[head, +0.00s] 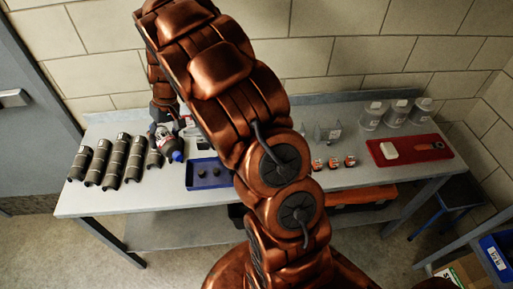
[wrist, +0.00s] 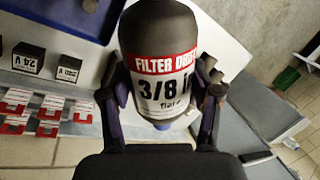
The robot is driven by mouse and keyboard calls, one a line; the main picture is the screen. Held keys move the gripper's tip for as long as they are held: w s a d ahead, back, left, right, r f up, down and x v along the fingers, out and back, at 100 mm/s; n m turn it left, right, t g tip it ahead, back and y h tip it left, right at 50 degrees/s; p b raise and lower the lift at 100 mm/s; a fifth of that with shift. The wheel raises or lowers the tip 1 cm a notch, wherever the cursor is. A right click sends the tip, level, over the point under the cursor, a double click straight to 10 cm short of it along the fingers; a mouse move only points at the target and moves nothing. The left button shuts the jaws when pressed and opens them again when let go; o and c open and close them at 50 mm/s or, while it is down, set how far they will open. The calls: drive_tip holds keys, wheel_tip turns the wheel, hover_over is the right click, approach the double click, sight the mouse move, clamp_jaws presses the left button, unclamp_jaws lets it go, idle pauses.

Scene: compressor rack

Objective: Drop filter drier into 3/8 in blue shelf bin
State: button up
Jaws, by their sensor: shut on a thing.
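The filter drier (wrist: 158,35) is a dark cylinder with a red and white label reading "FILTER DRIER 3/8 in". My gripper (wrist: 162,85) is shut on it, one finger on each side, in the wrist view. In the head view the drier's blue end (head: 177,156) shows at the left part of the bench, beside the blue tray. My arm hides part of the gripper there. A blue shelf bin (head: 496,255) with a white label is cut off at the lower right of the head view. Its label is too small to read surely.
The bench (head: 90,203) also carries several grey half-round pieces (head: 115,160) at left, a blue tray (head: 208,184), a red tray (head: 435,141) and several grey canisters (head: 395,113) at right. Black boxes (wrist: 28,58) stand near the drier. A stool (head: 455,200) stands at right.

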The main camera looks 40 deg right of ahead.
drive_tip(key=s+d+f+m+b, duration=0.2)
drive_tip(key=s+d+f+b, duration=0.2)
drive_tip(key=s+d, duration=0.3)
drive_tip(key=s+d+f+m+t+b, duration=0.1)
drive_tip(key=s+d+f+m+b, duration=0.1)
drive_tip(key=s+d+f+b, duration=0.2)
drive_tip(key=s+d+f+m+t+b, duration=0.1)
drive_tip(key=s+d+f+b, duration=0.4)
drive_tip(key=s+d, duration=0.6)
drive_tip(key=shift+d+f+m+h+b, duration=0.1)
drive_tip(key=shift+d+m+h+b, duration=0.3)
drive_tip(key=shift+d+m, duration=0.7)
drive_tip(key=shift+w+d, duration=0.2)
drive_tip(key=shift+d, duration=0.3)
drive_tip(key=w+d+p, duration=0.1)
drive_tip(key=w+d, duration=0.1)
drive_tip(key=w, duration=0.2)
drive_tip(key=w+d+f+p, duration=0.1)
drive_tip(key=w+d+p, duration=0.1)
drive_tip(key=w+d, duration=0.1)
drive_tip(key=w+d+p, duration=0.2)
drive_tip(key=w, duration=0.4)
drive_tip(key=shift+d+f, duration=0.25)
drive_tip(key=shift+d, duration=0.05)
wheel_tip(320, 180, down, 3)
drive_tip(key=shift+p, duration=0.7)
drive_tip(key=shift+f, duration=0.2)
drive_tip(key=shift+f, duration=0.2)
drive_tip(key=o, duration=1.2)
